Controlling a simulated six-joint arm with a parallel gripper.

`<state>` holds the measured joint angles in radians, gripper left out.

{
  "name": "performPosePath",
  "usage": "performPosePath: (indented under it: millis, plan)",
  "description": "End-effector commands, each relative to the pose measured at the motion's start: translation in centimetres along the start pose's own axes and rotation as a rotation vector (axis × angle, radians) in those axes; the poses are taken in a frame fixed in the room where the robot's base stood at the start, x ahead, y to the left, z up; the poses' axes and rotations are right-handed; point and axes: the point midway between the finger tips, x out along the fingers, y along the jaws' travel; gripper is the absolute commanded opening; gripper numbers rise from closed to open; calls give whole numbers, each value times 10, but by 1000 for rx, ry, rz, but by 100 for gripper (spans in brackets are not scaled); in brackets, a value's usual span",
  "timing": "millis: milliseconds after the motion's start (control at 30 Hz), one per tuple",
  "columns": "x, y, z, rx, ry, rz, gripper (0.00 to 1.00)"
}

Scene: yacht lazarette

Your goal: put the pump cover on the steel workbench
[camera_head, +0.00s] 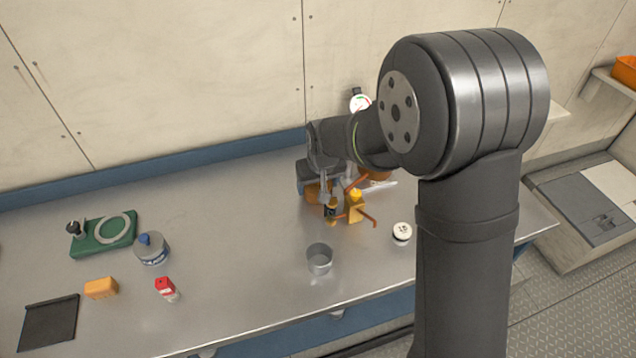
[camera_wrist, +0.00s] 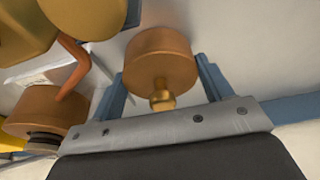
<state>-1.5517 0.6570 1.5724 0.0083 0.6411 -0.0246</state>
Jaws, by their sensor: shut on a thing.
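A round bronze piece with a small brass knob, which looks like the pump cover (camera_wrist: 160,58), sits between the two blue fingers of my gripper (camera_wrist: 163,78) in the wrist view. My gripper is shut on it. In the head view my gripper (camera_head: 322,190) is low over the back right of the steel workbench (camera_head: 230,215), and a bit of the bronze piece (camera_head: 312,194) shows beside it. I cannot tell whether the piece touches the bench. A yellow and copper pump assembly (camera_head: 354,206) stands close to the right, and part of it shows in the wrist view.
A metal cup (camera_head: 319,259) and a white-topped jar (camera_head: 402,233) stand near the front. A green tray (camera_head: 103,235), a blue-capped bottle (camera_head: 151,249), a red carton (camera_head: 166,289), an orange block (camera_head: 101,288) and a dark mat (camera_head: 49,322) are at left. The bench middle is clear.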

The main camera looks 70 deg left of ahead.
Motion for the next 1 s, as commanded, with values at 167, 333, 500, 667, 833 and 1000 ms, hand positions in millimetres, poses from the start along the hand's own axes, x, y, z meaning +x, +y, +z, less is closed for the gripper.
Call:
performPosePath:
  millis: [167,333,500,667,833,1000]
  plan:
    - [3,0,1,0,0,0,74]
    - [3,0,1,0,0,0,94]
    - [3,0,1,0,0,0,94]
    - [-5,0,-1,0,2,0,94]
    - [-30,0,-1,0,5,0,94]
    - [-65,0,-1,0,5,0,94]
